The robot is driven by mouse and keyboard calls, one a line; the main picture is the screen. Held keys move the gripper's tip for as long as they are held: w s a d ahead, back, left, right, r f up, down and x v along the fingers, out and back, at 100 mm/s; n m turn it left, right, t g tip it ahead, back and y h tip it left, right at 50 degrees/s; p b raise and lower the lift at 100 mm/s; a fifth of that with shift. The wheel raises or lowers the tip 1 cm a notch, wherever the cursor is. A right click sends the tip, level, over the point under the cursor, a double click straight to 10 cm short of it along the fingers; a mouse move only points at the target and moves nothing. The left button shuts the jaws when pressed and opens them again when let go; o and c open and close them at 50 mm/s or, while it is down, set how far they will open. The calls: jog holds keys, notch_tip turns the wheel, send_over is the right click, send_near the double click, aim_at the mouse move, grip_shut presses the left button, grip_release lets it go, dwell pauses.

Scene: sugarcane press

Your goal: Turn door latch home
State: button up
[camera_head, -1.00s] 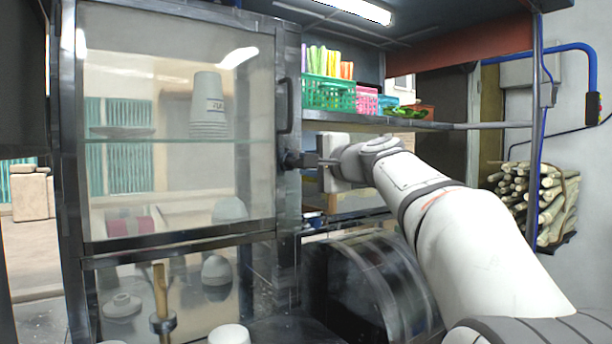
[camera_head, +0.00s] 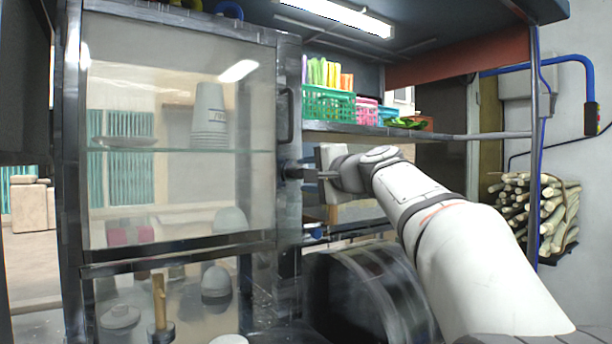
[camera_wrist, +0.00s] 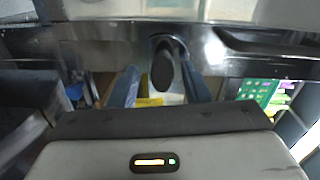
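The glass cabinet door (camera_head: 180,241) has a dark metal frame and looks shut in the head view. Its dark latch (camera_head: 291,171) sits on the right frame post, below a black vertical handle (camera_head: 285,116). My gripper (camera_head: 314,175) is just right of the latch, pointing left at it. In the wrist view the latch (camera_wrist: 163,66) is a dark rounded knob, roughly upright. My gripper's fingers (camera_wrist: 160,84) are apart, one on each side of it, with visible gaps. I cannot tell how deep the latch lies between the fingertips.
A shelf (camera_head: 450,135) with a green basket (camera_head: 328,104) and a pink basket (camera_head: 367,112) is above my gripper. A dark drum-shaped machine (camera_head: 365,290) stands below my arm. Stacked cane (camera_head: 535,210) is at the right. Cups (camera_head: 209,120) stand behind the glass.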

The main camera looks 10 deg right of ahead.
jog(key=shift+r, duration=0.1)
jog(key=v, duration=0.8)
jog(key=shift+b, duration=0.35)
